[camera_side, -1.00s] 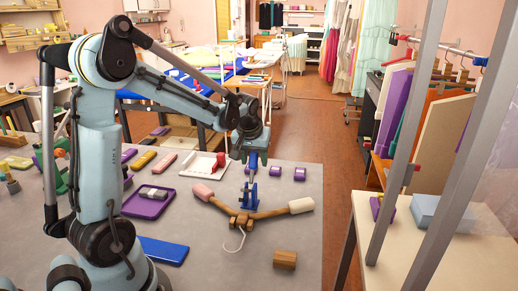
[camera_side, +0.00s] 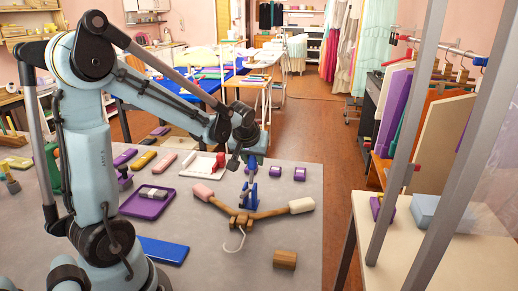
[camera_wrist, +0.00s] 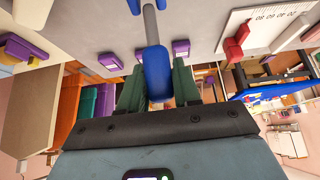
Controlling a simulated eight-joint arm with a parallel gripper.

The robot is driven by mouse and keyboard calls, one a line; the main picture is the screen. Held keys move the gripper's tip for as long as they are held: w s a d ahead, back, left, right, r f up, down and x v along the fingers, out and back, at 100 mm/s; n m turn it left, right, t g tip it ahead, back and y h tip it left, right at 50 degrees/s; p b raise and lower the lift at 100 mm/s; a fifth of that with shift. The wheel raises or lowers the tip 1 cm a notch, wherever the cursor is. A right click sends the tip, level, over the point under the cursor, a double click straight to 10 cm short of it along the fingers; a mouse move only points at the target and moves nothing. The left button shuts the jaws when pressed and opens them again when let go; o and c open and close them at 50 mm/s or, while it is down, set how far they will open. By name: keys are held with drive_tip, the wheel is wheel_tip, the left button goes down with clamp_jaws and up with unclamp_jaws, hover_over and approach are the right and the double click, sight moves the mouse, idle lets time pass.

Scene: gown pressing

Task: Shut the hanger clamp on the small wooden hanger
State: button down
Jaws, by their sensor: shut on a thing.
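The small wooden hanger (camera_side: 268,214) lies near the front of the grey table, with padded ends, one pinkish and one cream, and a pale hook toward the viewer. The blue hanger clamp (camera_side: 250,192) stands at the hanger's middle; whether it presses on the wood is too small to tell. Its blue handle (camera_side: 252,165) rises above it. My gripper (camera_side: 248,155) is at the top of this handle. In the wrist view, the green fingers of my gripper (camera_wrist: 158,85) are shut around the blue handle (camera_wrist: 155,60), whose grey shaft runs to the top edge.
Purple blocks (camera_side: 275,171) stand behind and right of the clamp. A white tray (camera_side: 202,164) with a red piece is left of it. A wooden block (camera_side: 285,260) lies in front. A purple tray (camera_side: 148,203) and a blue slab (camera_side: 163,250) are farther left.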

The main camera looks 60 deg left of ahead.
drive_tip(key=shift+s+d+r+t+y, duration=0.15)
drive_tip(key=shift+s+d+t+y, duration=0.35)
drive_tip(key=shift+t+y, duration=0.2)
drive_tip(key=shift+s+d+r+t+y, duration=0.15)
drive_tip(key=shift+s+d+t+y, duration=0.35)
drive_tip(key=shift+t+y, duration=0.2)
drive_tip(key=c, duration=0.9)
unclamp_jaws()
drive_tip(key=shift+v, duration=6.05)
drive_tip(key=shift+f, duration=0.1)
